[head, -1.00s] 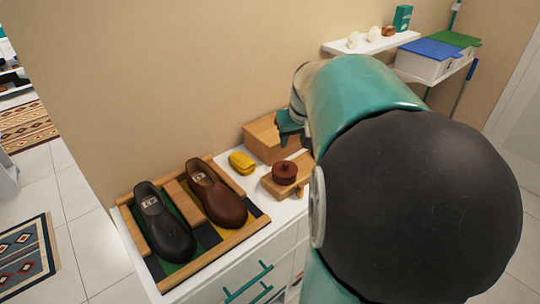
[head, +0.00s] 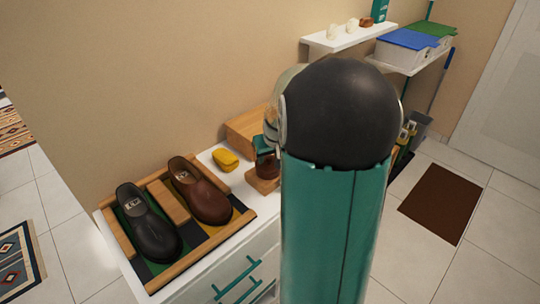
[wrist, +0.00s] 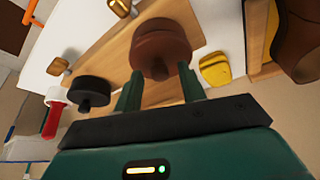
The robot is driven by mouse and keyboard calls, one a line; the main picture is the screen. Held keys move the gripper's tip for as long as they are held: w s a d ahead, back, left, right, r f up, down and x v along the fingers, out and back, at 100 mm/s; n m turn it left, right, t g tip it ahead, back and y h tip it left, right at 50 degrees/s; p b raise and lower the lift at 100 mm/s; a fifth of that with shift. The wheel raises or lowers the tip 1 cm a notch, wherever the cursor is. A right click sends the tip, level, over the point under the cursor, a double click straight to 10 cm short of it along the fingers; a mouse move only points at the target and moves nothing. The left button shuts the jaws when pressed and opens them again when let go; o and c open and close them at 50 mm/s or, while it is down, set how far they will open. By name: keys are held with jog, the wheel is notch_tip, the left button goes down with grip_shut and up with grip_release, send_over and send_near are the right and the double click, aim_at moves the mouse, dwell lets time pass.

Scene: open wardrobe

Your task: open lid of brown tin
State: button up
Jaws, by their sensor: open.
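The brown tin (head: 267,168) stands on a small wooden block (head: 262,185) on the white cabinet top. In the wrist view the tin (wrist: 160,42) is straight ahead, its lid on, with a small knob facing me. My gripper (wrist: 161,80) is open, with one finger on either side of the knob. I cannot tell whether the fingers touch it. In the head view my gripper (head: 264,146) is right at the top of the tin, and my arm hides part of that area.
A yellow sponge (head: 225,159) lies left of the tin. A wooden tray (head: 192,250) holds a black shoe (head: 147,224) and a brown shoe (head: 199,190). A wooden box (head: 246,126) stands behind. The wrist view shows a black tin (wrist: 92,91) and a red-handled item (wrist: 51,122) nearby.

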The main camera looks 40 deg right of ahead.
grip_shut()
